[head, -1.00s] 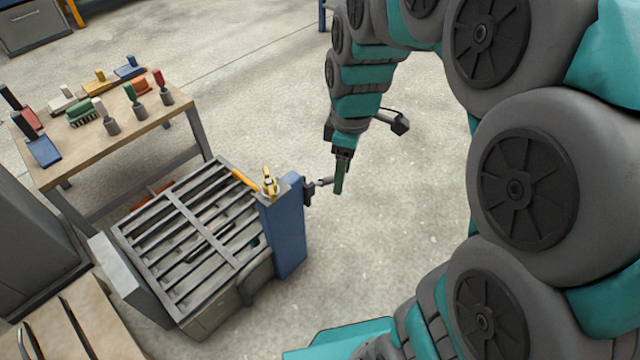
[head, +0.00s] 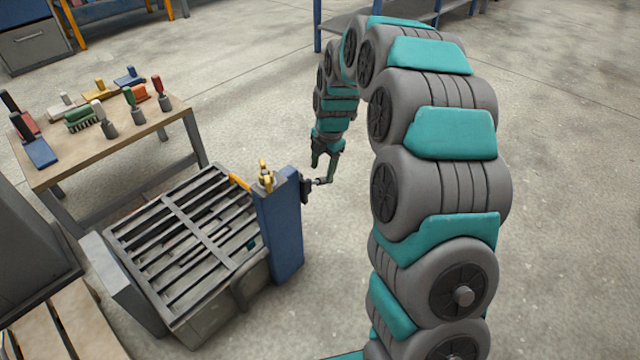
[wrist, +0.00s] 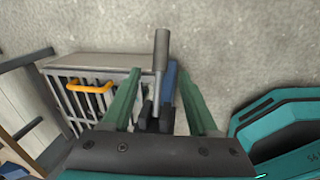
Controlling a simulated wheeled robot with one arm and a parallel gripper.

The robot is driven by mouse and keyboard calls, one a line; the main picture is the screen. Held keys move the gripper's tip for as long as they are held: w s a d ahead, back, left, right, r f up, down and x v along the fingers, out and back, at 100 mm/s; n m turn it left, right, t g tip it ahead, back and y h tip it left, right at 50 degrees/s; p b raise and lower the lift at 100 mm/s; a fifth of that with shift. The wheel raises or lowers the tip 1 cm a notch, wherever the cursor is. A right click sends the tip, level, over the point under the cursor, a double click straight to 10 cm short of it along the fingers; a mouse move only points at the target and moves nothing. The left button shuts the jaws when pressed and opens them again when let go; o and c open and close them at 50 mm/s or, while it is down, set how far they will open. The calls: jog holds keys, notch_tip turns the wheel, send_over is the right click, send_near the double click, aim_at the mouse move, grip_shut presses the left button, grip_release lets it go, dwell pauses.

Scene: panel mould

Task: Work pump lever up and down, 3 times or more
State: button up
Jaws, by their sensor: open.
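The pump lever (head: 319,182) is a short dark arm with a grey rod end, sticking out from the right side of the blue post (head: 283,235). In the wrist view the lever's grey rod (wrist: 161,55) runs between my two green fingers. My gripper (head: 323,172) is open, pointing down at the lever's outer end. In the wrist view the fingers (wrist: 158,78) stand on either side of the rod, with gaps visible. I cannot tell whether either finger touches it. The lever's dark mount is partly hidden behind my gripper body in the wrist view.
A slatted metal panel mould (head: 215,235) adjoins the post on the left. A wooden table (head: 85,160) with brushes and tools stands behind left.

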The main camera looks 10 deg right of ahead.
aim_at(320, 178)
jog(key=f, duration=0.4)
jog(key=w+f, duration=0.1)
jog(key=f, duration=0.1)
jog(key=shift+a+f+b, duration=0.1)
jog(key=shift+a+b, duration=0.15)
jog(key=shift+b, duration=0.15)
grip_shut()
dwell(0.9)
